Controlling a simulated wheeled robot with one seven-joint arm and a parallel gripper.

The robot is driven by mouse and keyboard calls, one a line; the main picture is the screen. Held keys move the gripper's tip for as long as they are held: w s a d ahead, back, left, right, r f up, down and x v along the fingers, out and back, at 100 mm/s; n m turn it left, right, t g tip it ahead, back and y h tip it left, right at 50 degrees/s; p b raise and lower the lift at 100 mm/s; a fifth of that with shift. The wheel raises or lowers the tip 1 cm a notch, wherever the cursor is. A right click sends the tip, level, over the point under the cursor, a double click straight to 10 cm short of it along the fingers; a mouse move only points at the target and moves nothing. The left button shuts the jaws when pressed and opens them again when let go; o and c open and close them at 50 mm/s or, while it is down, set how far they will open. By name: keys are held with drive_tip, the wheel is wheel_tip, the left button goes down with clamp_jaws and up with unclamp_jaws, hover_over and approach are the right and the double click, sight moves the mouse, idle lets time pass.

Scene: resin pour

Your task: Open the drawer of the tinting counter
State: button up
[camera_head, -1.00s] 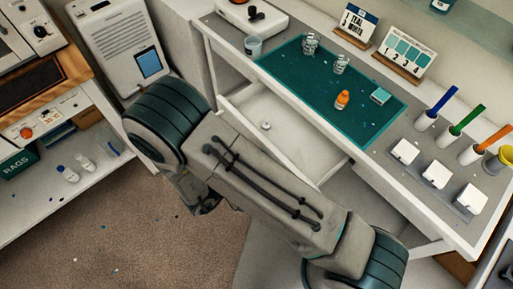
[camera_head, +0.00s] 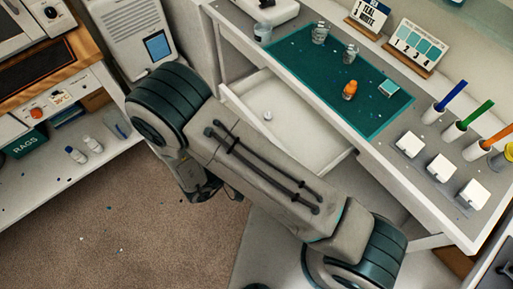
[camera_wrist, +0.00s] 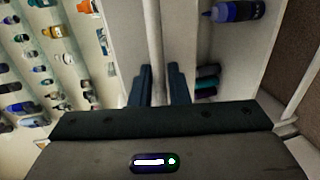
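The tinting counter (camera_head: 385,148) runs diagonally across the right of the head view. Its white drawer (camera_head: 300,128) is pulled out below the top, its inside visible with a small pale round thing (camera_head: 267,115) in it. My arm covers the drawer's front and my gripper there. In the wrist view, the two dark blue fingers of my gripper (camera_wrist: 161,88) stand on either side of a pale bar (camera_wrist: 155,45), which looks like the drawer handle. They appear closed on it, though the contact is partly hidden.
A teal mat (camera_head: 325,75) on the counter holds jars and an orange bottle (camera_head: 349,90). Brush holders and white blocks (camera_head: 441,168) stand toward the right. A shelf with a RAGS box (camera_head: 25,142) is at left. Carpet (camera_head: 120,220) lies open at lower left.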

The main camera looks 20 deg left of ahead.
drive_tip(key=b+v, duration=0.2)
drive_tip(key=v, duration=1.1)
drive_tip(key=shift+s+a, duration=0.25)
drive_tip(key=shift+a, duration=0.05)
drive_tip(key=shift+r, duration=0.1)
